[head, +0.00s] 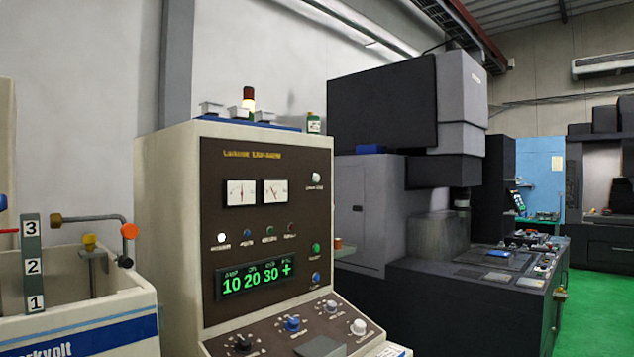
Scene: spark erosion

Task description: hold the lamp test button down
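The control cabinet (166,215) stands left of centre, with a dark brown front panel (300,215). A pale round button (316,179) sits at the panel's upper right, right of two dial meters (258,192); its small label is too blurred to read surely. A green button (316,248) and a blue button (316,278) sit lower on the right. In the row of small lamps, the leftmost (221,238) is bright white; the blue, green and red ones look dim. Neither of my grippers is in view, and nothing touches the buttons.
A green display (254,278) reads 10, 20, 30 and a plus sign. Knobs (292,324) cover the sloped lower console. A tank (85,308) with a numbered post (32,262) and pipe stands left. A large dark machine (382,110) stands behind right. Green floor (595,300) is clear at far right.

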